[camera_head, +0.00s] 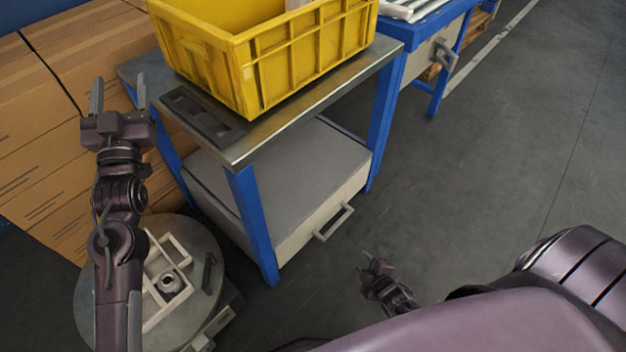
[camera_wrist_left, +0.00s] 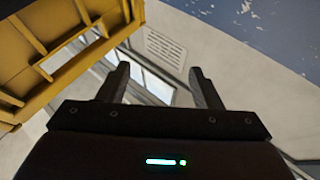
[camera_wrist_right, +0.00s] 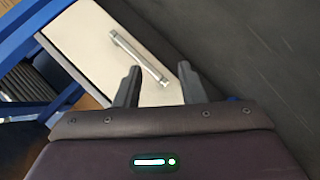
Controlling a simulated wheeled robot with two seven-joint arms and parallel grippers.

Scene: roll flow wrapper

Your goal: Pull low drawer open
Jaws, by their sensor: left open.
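The low drawer (camera_head: 305,226) is a pale grey box under the steel-topped table, with its front between two blue legs. Its bar handle (camera_head: 334,222) sticks out from the front. In the right wrist view, the white drawer front (camera_wrist_right: 105,45) and handle (camera_wrist_right: 140,58) lie beyond the fingers. My right gripper (camera_head: 372,264) is low over the floor, in front of and apart from the handle. Its fingers (camera_wrist_right: 160,80) are spread and empty. My left gripper (camera_head: 119,92) is raised at the left beside the table, open and empty, fingers pointing up.
A yellow crate (camera_head: 255,65) and a dark slotted tray (camera_head: 200,115) sit on the table top (camera_head: 300,105). Cardboard boxes (camera_head: 50,150) stand at the left. A round stand (camera_head: 205,250) with parts is at lower left. Another blue table (camera_head: 425,35) stands behind. The floor at right is clear.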

